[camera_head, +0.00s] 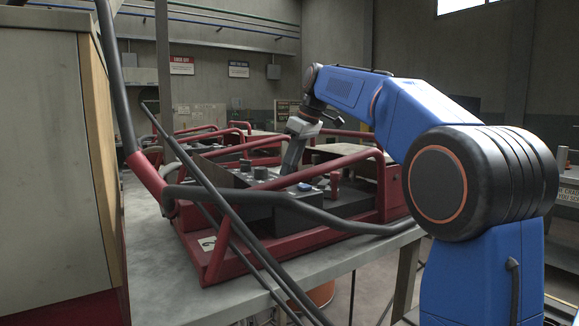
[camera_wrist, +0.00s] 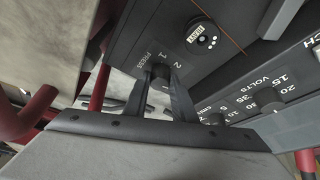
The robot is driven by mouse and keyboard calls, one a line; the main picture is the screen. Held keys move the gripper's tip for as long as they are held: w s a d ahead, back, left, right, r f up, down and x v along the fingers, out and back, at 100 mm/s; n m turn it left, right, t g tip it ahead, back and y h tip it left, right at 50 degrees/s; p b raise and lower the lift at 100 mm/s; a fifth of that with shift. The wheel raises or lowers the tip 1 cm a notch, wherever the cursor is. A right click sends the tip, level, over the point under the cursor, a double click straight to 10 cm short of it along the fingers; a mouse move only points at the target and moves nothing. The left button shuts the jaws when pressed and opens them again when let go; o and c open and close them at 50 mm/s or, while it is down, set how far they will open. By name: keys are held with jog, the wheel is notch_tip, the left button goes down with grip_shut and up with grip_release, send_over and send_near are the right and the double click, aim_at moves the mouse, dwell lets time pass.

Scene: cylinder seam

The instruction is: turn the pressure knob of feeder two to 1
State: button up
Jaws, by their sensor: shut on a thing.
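My gripper (camera_head: 288,170) reaches down from the upper right onto the dark panel of the nearest red-framed feeder (camera_head: 215,262). In the wrist view, my gripper (camera_wrist: 159,90) has its two fingers on either side of a small dark knob (camera_wrist: 160,72), shut on it. The word PRESS and the numerals 1 and 2 are printed on the panel (camera_wrist: 210,75) just beyond this knob. The fingers cover much of it, and I cannot tell which numeral it points to. No feeder number is readable.
A round HEAVY-marked dial (camera_wrist: 201,34) sits beyond the knob, and a volts knob (camera_wrist: 268,98) to the right. Red tubes and dark cables (camera_head: 235,230) surround the panel. A tall cabinet (camera_head: 55,150) stands left. Bare tabletop (camera_head: 160,285) shows in front.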

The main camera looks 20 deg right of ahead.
jog(key=n, duration=0.2)
jog(key=n+g, duration=0.1)
jog(key=n+g+y, duration=0.1)
jog(key=n, duration=0.1)
jog(key=shift+w+d+n, duration=0.15)
jog(key=shift+w+n, duration=0.1)
jog(key=shift+n, duration=0.05)
jog(key=n+g, duration=0.1)
jog(key=n, duration=0.3)
jog(key=shift+w+n+g, duration=0.1)
jog(key=shift+n+g, duration=0.3)
jog(key=o, duration=1.1)
jog(key=shift+c, duration=0.2)
